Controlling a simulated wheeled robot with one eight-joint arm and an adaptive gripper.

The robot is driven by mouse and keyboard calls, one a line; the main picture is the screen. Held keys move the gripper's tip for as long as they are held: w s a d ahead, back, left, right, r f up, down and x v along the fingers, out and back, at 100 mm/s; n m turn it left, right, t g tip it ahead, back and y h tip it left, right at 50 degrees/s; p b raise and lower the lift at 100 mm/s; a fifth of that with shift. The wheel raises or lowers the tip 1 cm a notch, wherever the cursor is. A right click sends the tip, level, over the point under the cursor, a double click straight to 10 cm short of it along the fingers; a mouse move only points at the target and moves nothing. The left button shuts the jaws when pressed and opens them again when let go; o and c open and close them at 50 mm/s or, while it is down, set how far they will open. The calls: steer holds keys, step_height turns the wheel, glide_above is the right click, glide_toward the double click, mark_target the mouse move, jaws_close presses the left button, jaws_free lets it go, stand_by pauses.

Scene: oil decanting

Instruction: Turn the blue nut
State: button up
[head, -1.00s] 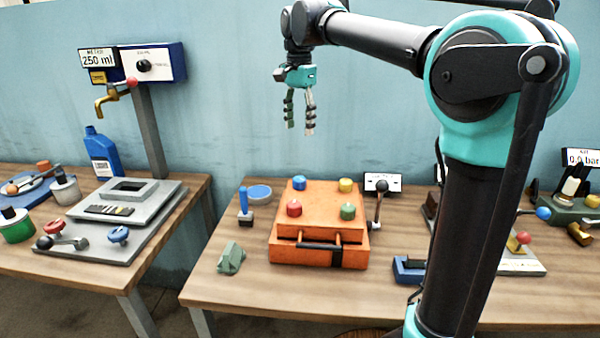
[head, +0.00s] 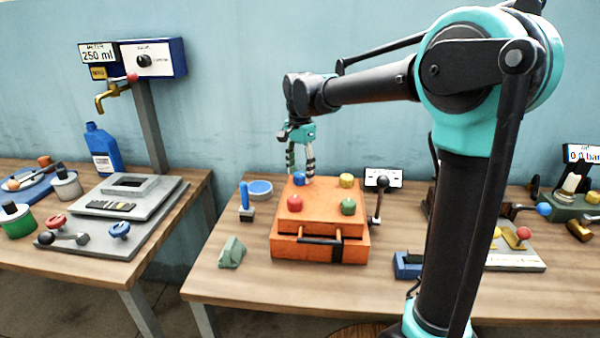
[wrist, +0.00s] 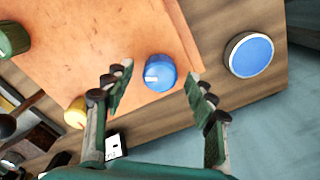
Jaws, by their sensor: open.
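The blue nut (head: 299,180) is a round knob at the back left of the orange box's top (head: 322,203). In the wrist view the blue nut (wrist: 160,73) lies between and beyond the fingertips, with a pale mark on its top. My gripper (head: 300,172) points down just above the blue nut, fingers apart and empty. In the wrist view my gripper (wrist: 158,88) has its fingers on either side of the nut, with gaps on both sides. Contact is not seen.
On the box are a yellow nut (head: 346,181), a red nut (head: 295,202) and a green nut (head: 348,206). A round blue-topped dish (head: 260,188) stands left of the box. A lever (head: 379,200) stands at its right. The table's front left is mostly clear.

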steer(key=shift+f, duration=0.3)
steer(key=shift+c, duration=0.6)
steer(key=c, duration=1)
steer(key=shift+c, duration=0.2)
